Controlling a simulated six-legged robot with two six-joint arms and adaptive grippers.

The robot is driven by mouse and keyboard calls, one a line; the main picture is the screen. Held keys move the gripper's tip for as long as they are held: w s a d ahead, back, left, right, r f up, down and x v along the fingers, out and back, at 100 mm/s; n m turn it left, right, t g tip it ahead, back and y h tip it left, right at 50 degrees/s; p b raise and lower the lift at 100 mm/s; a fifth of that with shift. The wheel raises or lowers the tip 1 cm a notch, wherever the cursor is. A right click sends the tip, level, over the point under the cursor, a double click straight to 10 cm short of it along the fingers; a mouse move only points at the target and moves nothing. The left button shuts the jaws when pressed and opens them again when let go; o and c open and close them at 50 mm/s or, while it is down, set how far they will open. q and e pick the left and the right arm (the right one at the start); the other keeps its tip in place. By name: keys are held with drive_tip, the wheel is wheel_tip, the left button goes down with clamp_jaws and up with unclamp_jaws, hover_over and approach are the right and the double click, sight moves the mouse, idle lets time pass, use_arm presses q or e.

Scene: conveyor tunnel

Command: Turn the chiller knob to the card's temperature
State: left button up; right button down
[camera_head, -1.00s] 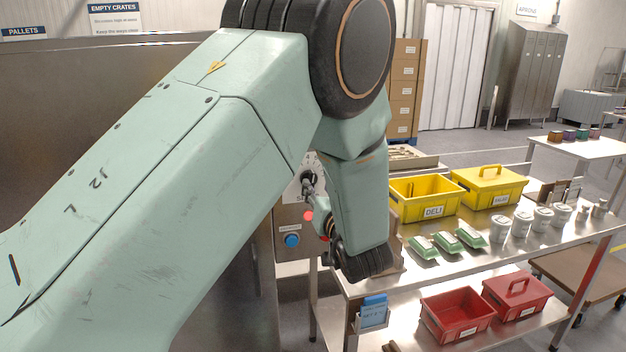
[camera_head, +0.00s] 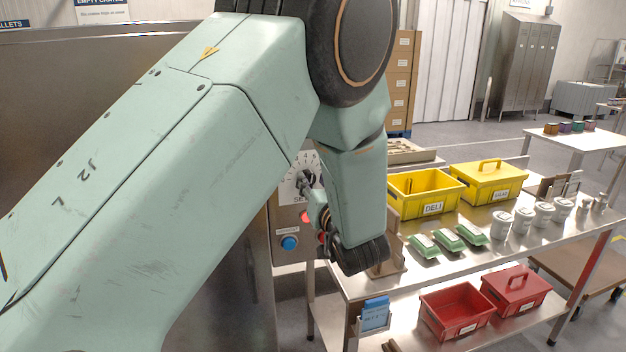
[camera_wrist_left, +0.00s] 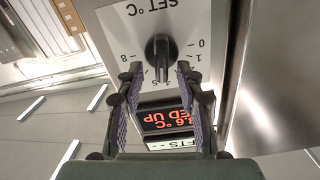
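The chiller knob (camera_wrist_left: 158,48) is a black ridged knob on a white dial plate (camera_wrist_left: 116,36), which reads upside down in the left wrist view. The knob's ridge runs vertically there; I cannot tell which end is its pointer. My left gripper (camera_wrist_left: 159,68) is open, its fingertips on either side of the knob's lower end with gaps visible. My right gripper is out of view.
A display (camera_wrist_left: 165,119) with red characters, partly hidden, is beside the dial. A blue button (camera_head: 289,243) is below it. The steel table (camera_head: 408,277) at right holds yellow crates (camera_head: 428,209), green packs (camera_head: 424,247) and white tubs; red crates (camera_head: 456,329) are on its lower shelf.

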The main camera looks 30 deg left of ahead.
use_arm(q)
drive_tip(key=shift+a, duration=0.35)
drive_tip(key=shift+w+d, duration=0.1)
drive_tip(key=shift+d, duration=0.15)
drive_tip(key=shift+c, duration=1)
drive_tip(key=shift+s+r, duration=0.1)
drive_tip(key=shift+s, duration=0.15)
clamp_jaws()
drive_tip(key=shift+w, duration=0.1)
